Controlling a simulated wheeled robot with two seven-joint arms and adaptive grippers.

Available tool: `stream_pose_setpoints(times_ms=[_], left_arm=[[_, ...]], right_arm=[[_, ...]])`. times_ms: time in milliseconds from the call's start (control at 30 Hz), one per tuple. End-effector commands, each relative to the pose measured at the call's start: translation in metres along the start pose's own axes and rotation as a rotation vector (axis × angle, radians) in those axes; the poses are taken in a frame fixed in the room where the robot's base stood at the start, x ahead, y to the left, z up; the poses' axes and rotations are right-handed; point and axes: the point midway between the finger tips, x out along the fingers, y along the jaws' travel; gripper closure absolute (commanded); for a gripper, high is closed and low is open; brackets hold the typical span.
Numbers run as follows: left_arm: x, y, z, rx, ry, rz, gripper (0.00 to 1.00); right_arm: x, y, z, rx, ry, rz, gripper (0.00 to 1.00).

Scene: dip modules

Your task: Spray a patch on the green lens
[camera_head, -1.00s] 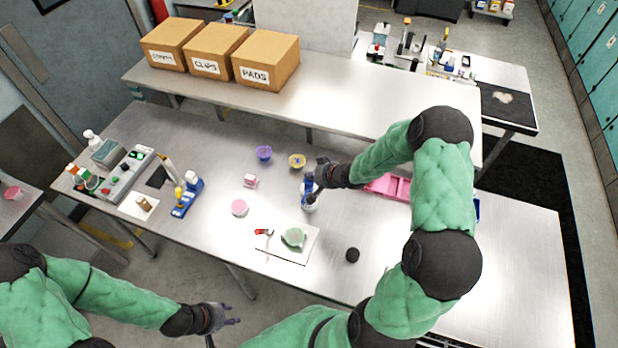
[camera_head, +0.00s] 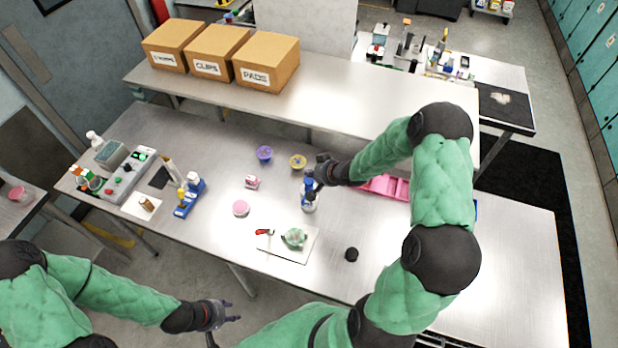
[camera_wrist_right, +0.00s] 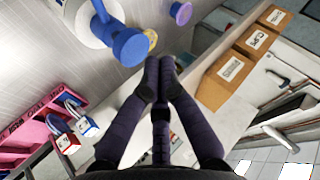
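The green lens (camera_head: 294,237) lies on a white square mat (camera_head: 300,254) near the front of the table. A blue-topped spray bottle (camera_head: 309,194) stands upright behind the mat. Contact with the bottle is unclear. My left gripper (camera_head: 229,310) is open and empty in front of the table edge.
A red-handled tool (camera_head: 265,232) lies on the mat's left. A black round object (camera_head: 351,254) sits to its right. Pink (camera_head: 240,208), purple (camera_head: 264,153) and yellow (camera_head: 297,161) cups stand around. A pink tray (camera_head: 385,187) lies partly behind my right arm. The front right table is clear.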

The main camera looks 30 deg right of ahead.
Motion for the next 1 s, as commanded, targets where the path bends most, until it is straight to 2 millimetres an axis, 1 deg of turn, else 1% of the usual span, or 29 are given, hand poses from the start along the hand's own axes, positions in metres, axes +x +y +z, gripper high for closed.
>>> stream_pose_setpoints(times_ms=[33, 100, 600, 1000], left_arm=[[-0.007, 0.003, 0.000, 0.000, 0.000, 0.000, 0.60], [-0.014, 0.005, 0.000, 0.000, 0.000, 0.000, 0.60], [-0.053, 0.019, 0.002, 0.000, 0.000, 0.000, 0.60], [-0.053, 0.019, 0.002, 0.000, 0.000, 0.000, 0.60]], right_arm=[[-0.005, -0.004, -0.004, 0.000, 0.001, 0.000, 1.00], [-0.010, -0.007, -0.008, 0.000, 0.001, 0.000, 1.00], [-0.038, -0.027, -0.027, 0.000, 0.000, 0.000, 1.00], [-0.037, -0.027, -0.027, 0.000, 0.000, 0.000, 1.00]])
